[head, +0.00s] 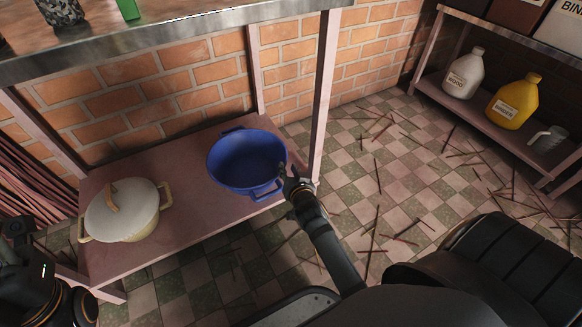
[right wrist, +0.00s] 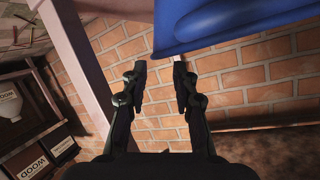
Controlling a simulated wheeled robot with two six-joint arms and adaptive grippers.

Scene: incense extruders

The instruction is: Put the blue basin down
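The blue basin (head: 247,160) is at the right end of the low pink shelf (head: 205,222), with a handle facing front. It appears upright on the shelf board, though its underside contact is hidden. My right gripper (head: 286,172) is at the basin's right side, close to the front handle. In the right wrist view, its two fingers (right wrist: 159,68) stand apart with brick wall showing between them, and the blue basin (right wrist: 235,22) lies just beyond the tips. Part of my left arm shows at the lower left; its fingers are not seen.
A cream pot with a lid (head: 125,208) stands on the shelf's left part. A pink table leg (head: 325,95) rises just right of the basin. Thin sticks litter the checkered floor (head: 345,190). A white jug (head: 463,75) and a yellow jug (head: 513,102) stand on the right rack.

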